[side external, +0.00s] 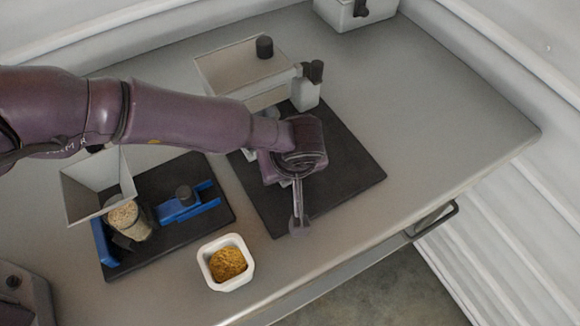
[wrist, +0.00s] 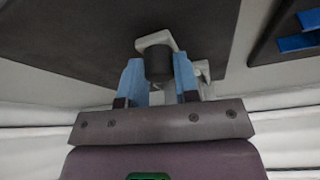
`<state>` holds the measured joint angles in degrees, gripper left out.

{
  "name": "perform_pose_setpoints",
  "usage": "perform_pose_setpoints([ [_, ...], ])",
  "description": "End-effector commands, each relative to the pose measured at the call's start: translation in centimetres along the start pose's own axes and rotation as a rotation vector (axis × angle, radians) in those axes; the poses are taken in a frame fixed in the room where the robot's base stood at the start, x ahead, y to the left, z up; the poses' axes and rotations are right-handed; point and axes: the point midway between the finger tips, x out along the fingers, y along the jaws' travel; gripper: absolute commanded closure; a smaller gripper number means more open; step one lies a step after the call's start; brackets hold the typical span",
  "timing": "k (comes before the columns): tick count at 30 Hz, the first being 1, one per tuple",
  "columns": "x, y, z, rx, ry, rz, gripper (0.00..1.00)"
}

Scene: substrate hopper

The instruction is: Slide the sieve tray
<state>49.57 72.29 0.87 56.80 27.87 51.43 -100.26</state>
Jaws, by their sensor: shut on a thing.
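My gripper (side external: 298,208) hangs over the near part of the dark base plate (side external: 345,175), at the end of the arm reaching in from the left. In the wrist view, its two blue fingers (wrist: 155,82) are shut on a dark round knob (wrist: 158,64). A light grey piece (wrist: 155,41) shows just beyond the knob. A small grey piece (side external: 300,227) also shows at the fingertips in the side view. The sieve tray cannot be made out clearly; the hand and arm hide much of that area.
A grey box with a black knob (side external: 230,72) stands behind my arm, with a dark-topped grey post (side external: 306,92) beside it. A white bowl of grains (side external: 227,262) stands at the front.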

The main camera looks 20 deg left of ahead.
Motion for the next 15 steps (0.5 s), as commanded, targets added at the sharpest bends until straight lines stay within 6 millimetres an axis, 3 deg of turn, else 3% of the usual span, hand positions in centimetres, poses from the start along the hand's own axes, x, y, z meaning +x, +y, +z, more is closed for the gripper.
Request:
perform_pose_setpoints([
  [6, 1.3, -0.8, -3.3, -0.002, 0.001, 0.001, 1.0],
  [14, 1.5, -0.9, -3.7, -0.003, 0.005, 0.001, 1.0],
  [15, 1.5, -0.9, -3.7, -0.003, 0.005, 0.001, 0.64],
])
